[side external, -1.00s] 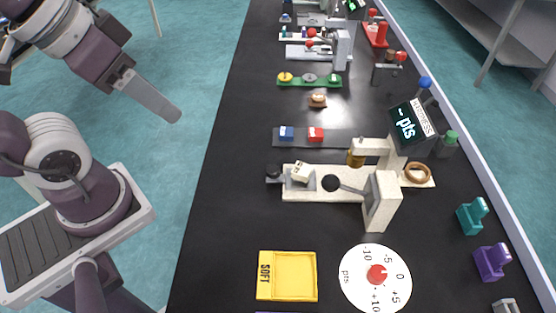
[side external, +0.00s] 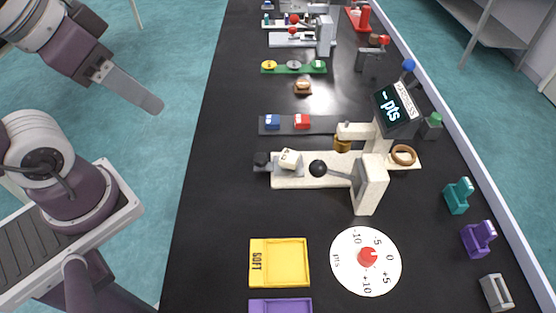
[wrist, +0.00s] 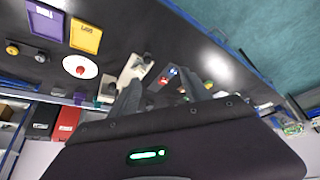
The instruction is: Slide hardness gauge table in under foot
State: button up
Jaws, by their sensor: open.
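The hardness gauge (side external: 372,185) is cream, with a dark display reading "- pts". Its small grey table (side external: 289,170) sits at the left end of the cream base, with a black knob (side external: 262,160) on its left side and a pale block (side external: 290,158) on top. The brass foot (side external: 342,144) hangs to the right of the table, so the table is out to the side of it. A black ball lever (side external: 318,169) sticks out leftward from the gauge. My gripper (side external: 152,103) is open and empty, left of the bench edge, well away from the gauge. Its fingers (wrist: 160,82) frame the bench in the wrist view.
A dark strip with blue and red blocks (side external: 302,122) lies just behind the gauge. A yellow SOFT tray (side external: 280,262), part of a purple tray (side external: 280,306) and a white dial (side external: 366,262) lie in front. The bench's left side is clear.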

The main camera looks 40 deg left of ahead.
jog(key=shift+c, duration=0.5)
jog(key=m+g, duration=0.6)
jog(key=m, duration=0.6)
send_over(260, 156)
notch_tip(260, 156, down, 16)
jog(key=shift+s+f, duration=0.1)
notch_tip(260, 156, down, 7)
jog(key=shift+f, duration=0.1)
grip_shut()
